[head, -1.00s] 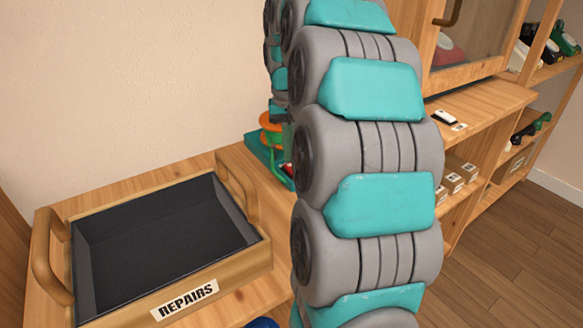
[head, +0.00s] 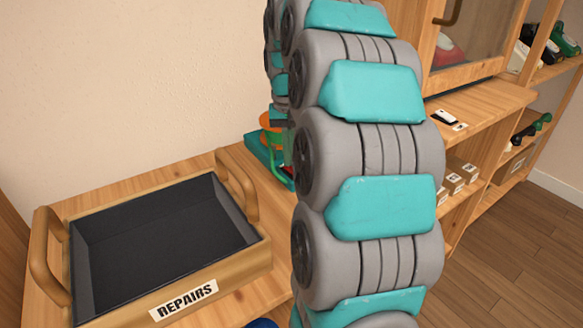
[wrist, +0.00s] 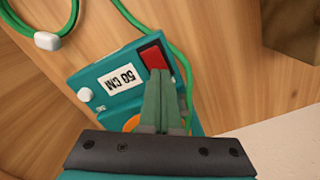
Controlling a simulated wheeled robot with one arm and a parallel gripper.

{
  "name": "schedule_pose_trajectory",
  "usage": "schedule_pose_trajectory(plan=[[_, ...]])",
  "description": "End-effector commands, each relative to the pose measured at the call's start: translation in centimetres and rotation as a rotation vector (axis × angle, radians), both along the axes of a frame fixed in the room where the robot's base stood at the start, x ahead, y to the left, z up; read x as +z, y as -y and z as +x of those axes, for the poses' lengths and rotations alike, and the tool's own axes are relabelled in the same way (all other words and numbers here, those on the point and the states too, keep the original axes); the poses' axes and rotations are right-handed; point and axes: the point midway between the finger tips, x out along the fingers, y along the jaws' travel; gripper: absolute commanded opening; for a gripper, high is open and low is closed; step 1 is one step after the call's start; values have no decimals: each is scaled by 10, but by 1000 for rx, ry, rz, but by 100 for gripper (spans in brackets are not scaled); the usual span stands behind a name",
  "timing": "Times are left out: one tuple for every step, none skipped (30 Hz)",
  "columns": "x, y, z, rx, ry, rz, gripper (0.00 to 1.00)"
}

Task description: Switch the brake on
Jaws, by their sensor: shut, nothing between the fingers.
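A teal device (wrist: 110,75) lies on the wood in the wrist view, with a red switch (wrist: 151,54), a white label (wrist: 121,79), a white knob (wrist: 85,95) and an orange round part. I cannot read which control is marked as the brake. My gripper (wrist: 159,74) is shut and empty, its green fingertips over the lower edge of the red switch; I cannot tell if they touch. In the head view the teal device (head: 258,150) is partly hidden behind my arm, and my gripper cannot be made out there.
A green cord (wrist: 172,45) runs beside the device, with a white piece (wrist: 47,41) on another loop. In the head view an empty tray marked REPAIRS (head: 232,262) stands left of my arm. Shelves with phones and a small box (head: 453,183) stand at the right.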

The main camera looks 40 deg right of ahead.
Motion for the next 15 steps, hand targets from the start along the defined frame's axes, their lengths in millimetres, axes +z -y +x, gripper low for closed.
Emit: schedule_pose_trajectory(plan=[[-2,0,-1,0,-4,3,0],[-1,0,-1,0,-4,3,0],[-1,0,-1,0,-4,3,0],[0,0,-1,0,-5,3,0],[1,0,-1,0,-6,2,0],[3,0,-1,0,-5,3,0],[5,0,-1,0,-4,3,0],[7,0,-1,0,-4,3,0],[10,0,0,0,-4,3,0],[13,0,0,0,-4,3,0],[15,0,0,0,-3,2,0],[18,0,0,0,-3,2,0],[20,0,0,0,-3,2,0],[22,0,0,0,-3,2,0],[25,0,0,0,-3,2,0]])
